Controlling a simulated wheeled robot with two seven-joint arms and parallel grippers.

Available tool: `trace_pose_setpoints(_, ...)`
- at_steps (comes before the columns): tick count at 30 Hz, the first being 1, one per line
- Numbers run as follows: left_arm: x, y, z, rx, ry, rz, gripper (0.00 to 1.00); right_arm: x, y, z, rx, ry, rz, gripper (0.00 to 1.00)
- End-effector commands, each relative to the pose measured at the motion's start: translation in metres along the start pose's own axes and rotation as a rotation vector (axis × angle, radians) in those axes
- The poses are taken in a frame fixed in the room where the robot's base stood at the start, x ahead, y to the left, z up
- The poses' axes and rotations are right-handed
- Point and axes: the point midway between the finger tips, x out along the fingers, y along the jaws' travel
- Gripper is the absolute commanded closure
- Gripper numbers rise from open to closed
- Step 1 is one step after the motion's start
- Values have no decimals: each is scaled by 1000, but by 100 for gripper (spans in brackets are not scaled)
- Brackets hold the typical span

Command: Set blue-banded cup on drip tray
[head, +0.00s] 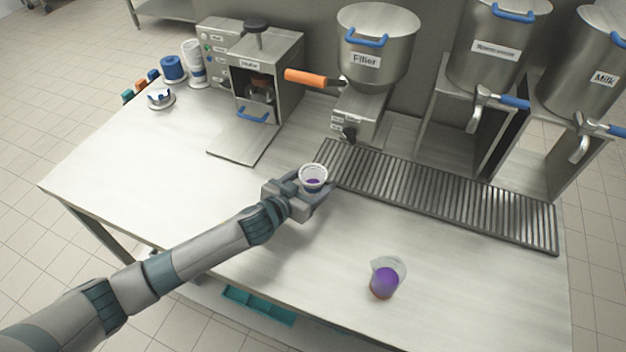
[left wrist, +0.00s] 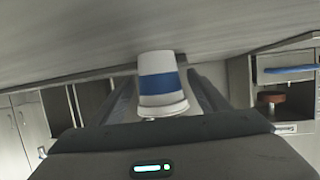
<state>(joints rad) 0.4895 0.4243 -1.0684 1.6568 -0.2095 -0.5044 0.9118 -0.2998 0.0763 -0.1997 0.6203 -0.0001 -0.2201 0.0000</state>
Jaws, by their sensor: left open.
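The left wrist view shows the same fingers (left wrist: 160,95) flanking the cup. The near side of the cup's base is hidden by the gripper in the head view. My right gripper is not in view.
The filler (head: 375,50) with an orange handle (head: 305,77) stands behind the cup. A heater-like machine (head: 262,75) with a lowered door is at the left. A clear beaker of purple liquid (head: 385,280) stands at the front right.

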Motion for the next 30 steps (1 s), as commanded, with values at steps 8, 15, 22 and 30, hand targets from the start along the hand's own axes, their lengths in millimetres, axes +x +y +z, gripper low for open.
trace_pose_setpoints(8, 0, 0, 0, 0, 0, 0, 31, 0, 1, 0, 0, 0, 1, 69)
trace_pose_setpoints(15, 0, 0, 0, 0, 0, 0, 72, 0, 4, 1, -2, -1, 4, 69)
trace_pose_setpoints(22, 0, 0, 0, 0, 0, 0, 79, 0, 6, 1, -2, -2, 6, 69)
trace_pose_setpoints(30, -3, -1, -10, 0, 3, 0, 79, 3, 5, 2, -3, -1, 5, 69)
